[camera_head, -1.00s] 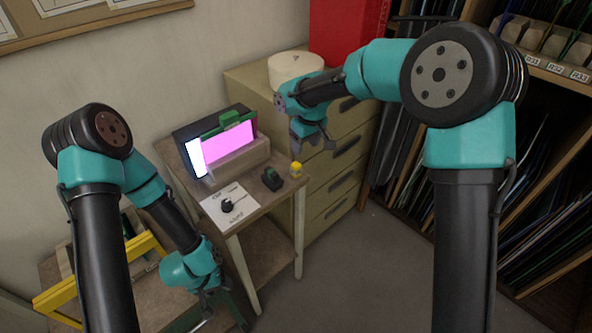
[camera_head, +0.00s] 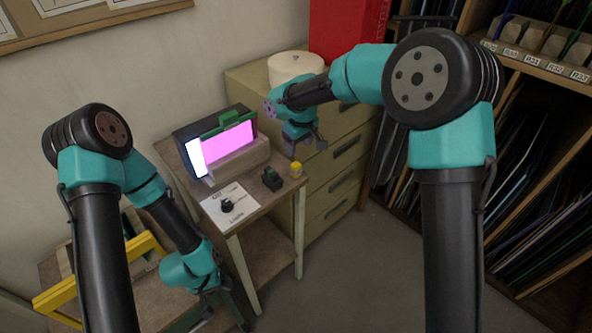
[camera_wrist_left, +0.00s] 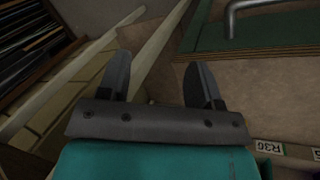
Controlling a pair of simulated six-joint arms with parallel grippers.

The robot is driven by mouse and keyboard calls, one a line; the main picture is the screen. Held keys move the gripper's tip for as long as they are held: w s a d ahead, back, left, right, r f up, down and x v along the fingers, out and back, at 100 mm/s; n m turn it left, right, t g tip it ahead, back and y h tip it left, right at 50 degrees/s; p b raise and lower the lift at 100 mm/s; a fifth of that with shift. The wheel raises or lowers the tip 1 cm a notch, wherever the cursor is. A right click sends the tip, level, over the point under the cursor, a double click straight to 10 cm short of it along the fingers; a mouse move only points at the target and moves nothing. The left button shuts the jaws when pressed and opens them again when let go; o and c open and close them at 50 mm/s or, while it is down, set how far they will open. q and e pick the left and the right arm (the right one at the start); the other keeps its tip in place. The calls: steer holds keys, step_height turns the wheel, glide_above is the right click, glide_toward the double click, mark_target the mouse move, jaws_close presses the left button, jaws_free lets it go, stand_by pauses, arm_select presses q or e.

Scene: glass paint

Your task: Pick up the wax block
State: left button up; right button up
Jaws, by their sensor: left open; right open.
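A small yellow and white piece (camera_head: 296,169) stands on the right back corner of the small wooden table (camera_head: 249,212). It may be the wax block, but it is too small to be sure. My right gripper (camera_head: 305,146) is open and empty, pointing down, a little above and behind this piece in the picture. My left gripper (camera_head: 213,297) is open and empty, low beside the table's front left leg. In the left wrist view its two fingers (camera_wrist_left: 158,80) stand apart with nothing between them.
A lit pink panel in a stand (camera_head: 230,146) is at the table's back. A dark green-topped object (camera_head: 272,179) and a white sheet with a black knob (camera_head: 230,204) lie in front. A drawer cabinet (camera_head: 335,165) stands behind right. A yellow frame (camera_head: 95,280) is at lower left.

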mark_target(296, 164)
steer(key=f, duration=0.6)
steer(key=shift+w+a, duration=0.25)
steer(key=shift+w, duration=0.05)
steer(key=shift+w+a+f, duration=0.1)
steer(key=shift+f, duration=1.2)
steer(key=shift+w+a+f, duration=0.1)
steer(key=shift+f, duration=1.2)
steer(key=c, duration=1)
steer(key=shift+r, duration=0.15)
